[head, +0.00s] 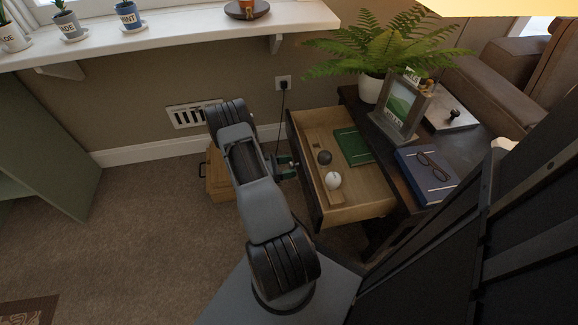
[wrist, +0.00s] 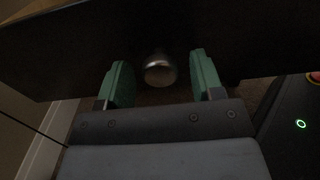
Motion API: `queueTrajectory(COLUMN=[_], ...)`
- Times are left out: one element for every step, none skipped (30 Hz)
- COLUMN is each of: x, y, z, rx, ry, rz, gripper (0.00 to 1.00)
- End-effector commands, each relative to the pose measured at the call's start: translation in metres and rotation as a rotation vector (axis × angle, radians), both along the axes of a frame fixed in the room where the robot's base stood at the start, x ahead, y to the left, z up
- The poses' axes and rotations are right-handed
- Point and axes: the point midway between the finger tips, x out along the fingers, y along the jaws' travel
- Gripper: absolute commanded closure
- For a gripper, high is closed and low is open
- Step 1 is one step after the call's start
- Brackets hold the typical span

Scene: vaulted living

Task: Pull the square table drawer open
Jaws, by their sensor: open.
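The drawer (head: 362,213) of the dark square table (head: 394,172) stands pulled well out, showing its light wood inside. In it lie a dark ball (head: 324,157), a white ball (head: 333,181), a green book (head: 353,146) and a light wooden piece. My gripper (head: 291,167) is at the drawer's dark front. In the wrist view its green fingers (wrist: 160,82) are open, one on each side of a round metal knob (wrist: 160,70) on the dark drawer front (wrist: 60,48). A gap shows between the knob and each finger.
On the table top are a potted fern (head: 371,88), a picture frame (head: 402,105) and a blue book with glasses (head: 427,175). A wooden box (head: 217,177) stands on the floor behind my arm. A white shelf (head: 170,35) runs along the wall.

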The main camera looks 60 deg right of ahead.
Motion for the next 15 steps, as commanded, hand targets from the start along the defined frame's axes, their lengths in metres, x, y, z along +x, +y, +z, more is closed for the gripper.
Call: queueTrajectory(x=[0.003,0.005,0.009,0.012,0.016,0.021,0.026,0.031,0.037,0.041,0.046,0.052,0.056,0.06,0.065], y=[0.002,0.004,0.008,0.011,0.014,0.02,0.024,0.029,0.035,0.039,0.044,0.049,0.054,0.058,0.063], z=[0.001,0.001,0.001,0.001,0.001,0.002,0.001,0.001,0.002,0.002,0.002,0.001,0.001,0.001,0.001], rx=[0.0,0.0,0.0,0.0,-0.001,0.001,0.0,0.001,0.0,0.0,-0.001,-0.001,0.0,0.001,0.0], ry=[0.0,0.0,0.0,0.0,-0.001,-0.001,0.0,0.001,0.0,0.0,-0.001,-0.001,0.0,-0.001,0.0], rz=[0.003,0.003,0.003,0.004,0.005,0.005,0.006,0.006,0.006,0.006,0.006,0.005,0.006,0.005,0.005], gripper=[0.39,0.39,0.39,0.39,0.39,0.39,0.39,0.39,0.39,0.39,0.39,0.39,0.39,0.39,0.39])
